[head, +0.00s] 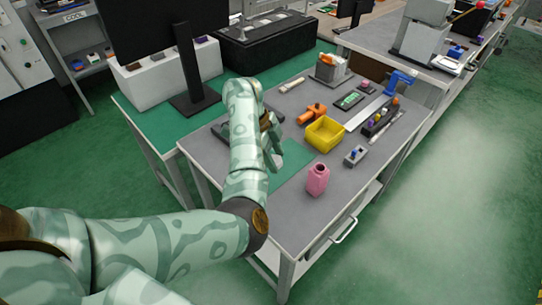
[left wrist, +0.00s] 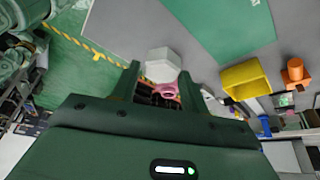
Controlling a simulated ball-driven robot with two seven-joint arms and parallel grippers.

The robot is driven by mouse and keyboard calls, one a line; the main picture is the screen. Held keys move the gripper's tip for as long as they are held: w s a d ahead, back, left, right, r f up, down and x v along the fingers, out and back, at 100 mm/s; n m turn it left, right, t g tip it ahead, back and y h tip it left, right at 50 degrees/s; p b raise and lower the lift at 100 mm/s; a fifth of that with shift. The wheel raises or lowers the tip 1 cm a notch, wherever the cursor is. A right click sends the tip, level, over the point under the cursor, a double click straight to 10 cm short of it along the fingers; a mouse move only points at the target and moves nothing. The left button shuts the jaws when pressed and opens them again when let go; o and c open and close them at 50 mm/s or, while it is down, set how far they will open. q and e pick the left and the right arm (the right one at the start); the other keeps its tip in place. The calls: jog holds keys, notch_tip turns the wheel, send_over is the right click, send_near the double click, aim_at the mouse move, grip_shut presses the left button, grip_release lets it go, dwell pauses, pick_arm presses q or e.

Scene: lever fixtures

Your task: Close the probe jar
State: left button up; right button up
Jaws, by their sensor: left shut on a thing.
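The pink jar (head: 317,181) stands upright on the grey table near its front edge, with no lid visible on it. Its pink rim (left wrist: 166,90) shows between my fingers in the left wrist view. My left gripper (head: 274,155) is over the table, left of the jar in the head view and apart from it. In the left wrist view my left gripper (left wrist: 160,72) is shut on a white hexagonal piece (left wrist: 162,62) that looks like the lid. My right gripper is not in view.
A yellow bin (head: 324,134) stands behind the jar, with an orange tool (head: 312,112) behind it. A small grey block with a blue knob (head: 354,156) is right of the jar. A green mat (head: 290,172) lies left of the jar.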

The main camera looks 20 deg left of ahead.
pick_arm(q)
jog(key=shift+s+r, duration=0.15)
jog(key=shift+s, duration=0.15)
